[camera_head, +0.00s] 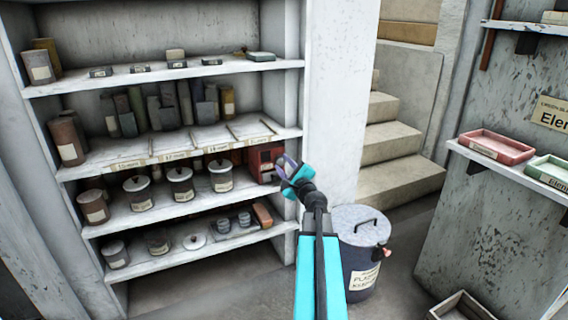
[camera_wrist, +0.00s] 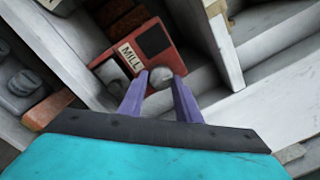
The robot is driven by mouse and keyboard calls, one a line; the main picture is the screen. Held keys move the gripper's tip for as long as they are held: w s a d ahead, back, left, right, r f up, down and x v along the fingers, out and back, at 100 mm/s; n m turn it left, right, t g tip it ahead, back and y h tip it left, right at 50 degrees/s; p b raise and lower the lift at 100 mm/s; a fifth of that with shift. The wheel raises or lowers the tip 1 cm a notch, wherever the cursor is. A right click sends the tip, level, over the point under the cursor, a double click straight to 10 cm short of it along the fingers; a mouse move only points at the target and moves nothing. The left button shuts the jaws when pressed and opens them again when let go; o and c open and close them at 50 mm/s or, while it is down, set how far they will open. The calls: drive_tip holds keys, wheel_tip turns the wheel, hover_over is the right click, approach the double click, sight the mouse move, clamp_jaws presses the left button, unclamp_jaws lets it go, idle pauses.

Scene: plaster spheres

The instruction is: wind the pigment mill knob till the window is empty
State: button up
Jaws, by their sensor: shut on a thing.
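The pigment mill is a red box (camera_head: 262,163) at the right end of a shelf in the head view, partly hidden by my gripper (camera_head: 287,168). In the wrist view the mill (camera_wrist: 128,55) carries a label reading MILL and a dark window (camera_wrist: 154,40). A round grey knob (camera_wrist: 160,77) sits on its face. My gripper (camera_wrist: 160,88) has its two purple fingers closed on either side of the knob. The window looks dark; I cannot tell whether anything shows in it.
Lidded pots (camera_head: 180,184) stand left of the mill on the same shelf. A white wall post (camera_head: 335,100) rises close on the right. A lidded bin (camera_head: 359,250) stands on the floor beside my arm. Stone steps (camera_head: 395,150) lie behind.

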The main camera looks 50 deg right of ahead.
idle(0.3)
drive_tip(key=o, duration=1.1)
drive_tip(key=shift+c, duration=0.2)
drive_tip(key=shift+s, duration=0.15)
drive_tip(key=p+v, duration=0.4)
drive_tip(key=v, duration=0.4)
drive_tip(key=shift+r+p, duration=0.15)
drive_tip(key=shift+p, duration=0.25)
drive_tip(key=shift+s+a+p, duration=0.1)
drive_tip(key=shift+a+p, duration=0.05)
drive_tip(key=shift+p, duration=0.8)
